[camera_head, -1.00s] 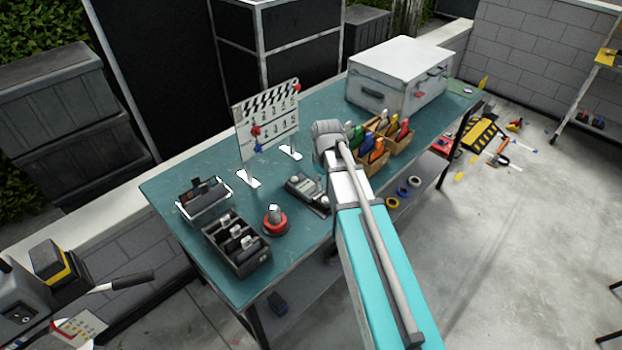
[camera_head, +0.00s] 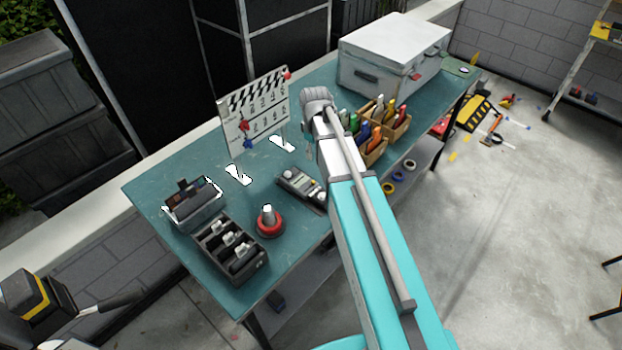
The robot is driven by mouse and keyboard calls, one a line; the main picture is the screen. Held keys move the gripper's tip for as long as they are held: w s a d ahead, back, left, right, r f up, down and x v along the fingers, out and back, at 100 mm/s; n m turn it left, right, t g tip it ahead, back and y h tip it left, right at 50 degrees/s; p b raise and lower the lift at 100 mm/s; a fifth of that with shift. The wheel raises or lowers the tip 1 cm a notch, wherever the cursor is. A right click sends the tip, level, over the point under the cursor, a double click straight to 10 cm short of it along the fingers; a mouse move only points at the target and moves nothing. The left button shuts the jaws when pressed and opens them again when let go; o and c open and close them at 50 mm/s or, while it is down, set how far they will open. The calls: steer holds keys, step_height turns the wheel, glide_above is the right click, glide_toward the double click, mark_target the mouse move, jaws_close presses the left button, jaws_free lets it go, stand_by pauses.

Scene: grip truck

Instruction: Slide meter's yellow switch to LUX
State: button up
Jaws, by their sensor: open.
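A grey hand-held device (camera_head: 298,184), which looks like the meter, lies on the teal table (camera_head: 160,180) near its front edge, just left of my arm. It is too small in this view to make out a yellow switch or a LUX mark. My arm reaches in from the lower right, and its grey far joint (camera_head: 318,99) is above the table behind the device.
A red-based cone-shaped item (camera_head: 268,222) and a black box with slots (camera_head: 240,262) stand left of the device. A clapperboard (camera_head: 253,112) stands behind. Wooden tool boxes (camera_head: 376,158) are right of my arm, and a white case (camera_head: 392,45) is at the back right.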

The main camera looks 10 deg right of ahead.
mark_target(313, 181)
steer(key=shift+a+f+b, duration=0.2)
steer(key=shift+f+b, duration=0.1)
step_height(313, 181, down, 13)
steer(key=b, duration=1.3)
steer(key=shift+f, duration=0.15)
stand_by(0.3)
jaws_close()
